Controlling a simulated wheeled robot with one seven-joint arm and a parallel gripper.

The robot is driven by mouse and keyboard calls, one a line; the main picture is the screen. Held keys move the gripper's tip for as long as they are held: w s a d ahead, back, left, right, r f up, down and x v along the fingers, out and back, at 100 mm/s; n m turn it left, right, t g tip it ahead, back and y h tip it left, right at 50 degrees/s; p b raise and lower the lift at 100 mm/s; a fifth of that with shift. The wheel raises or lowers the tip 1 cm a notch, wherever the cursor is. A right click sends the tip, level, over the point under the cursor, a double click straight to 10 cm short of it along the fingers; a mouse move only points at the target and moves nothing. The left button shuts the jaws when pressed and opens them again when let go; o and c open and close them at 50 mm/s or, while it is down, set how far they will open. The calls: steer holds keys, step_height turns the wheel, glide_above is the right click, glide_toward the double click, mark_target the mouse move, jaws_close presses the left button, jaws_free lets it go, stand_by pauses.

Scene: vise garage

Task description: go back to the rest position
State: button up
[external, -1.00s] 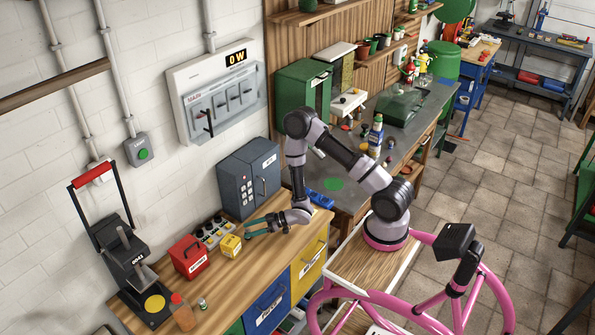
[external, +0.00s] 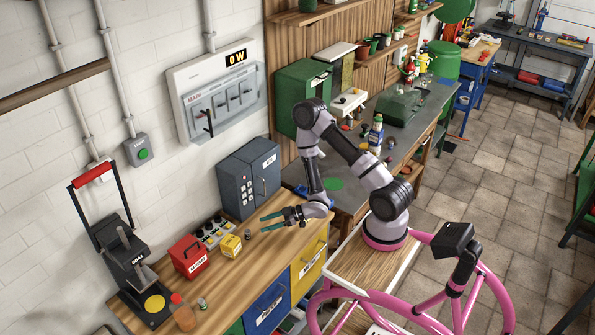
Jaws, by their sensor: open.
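My gripper (external: 265,223) has long teal fingers and is open, with nothing seen between them. It is held over the right part of the wooden workbench (external: 210,290), in front of the grey keypad safe (external: 249,180). A small dark round thing (external: 249,234) lies on the bench just left of the fingertips, apart from them as far as I can tell. A small yellow box (external: 230,245) stands further left. My arm rises behind the gripper and bends down to its base on the pink-wheeled cart.
A green cabinet (external: 303,97) stands behind my arm. A grey table (external: 350,190) with bottles lies behind it.

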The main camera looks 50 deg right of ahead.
steer(key=w+d+r+m+g+h, duration=0.15)
steer(key=d+r+m+h, duration=0.35)
steer(key=r, duration=0.5)
steer(key=w+d+r+m+h, duration=0.2)
steer(key=w+d+r+h, duration=0.15)
steer(key=d+r, duration=0.5)
steer(key=s+d+r+m+g, duration=0.1)
steer(key=s+r+m, duration=0.2)
steer(key=s+r, duration=0.6)
steer(key=s+d+r+m, duration=0.1)
steer(key=s+r+m, duration=0.2)
steer(key=s+r, duration=0.6)
steer(key=s, duration=0.5)
steer(key=shift+s+d+r+g, duration=0.15)
steer(key=shift+s+d+g, duration=0.05)
steer(key=shift+g, duration=0.15)
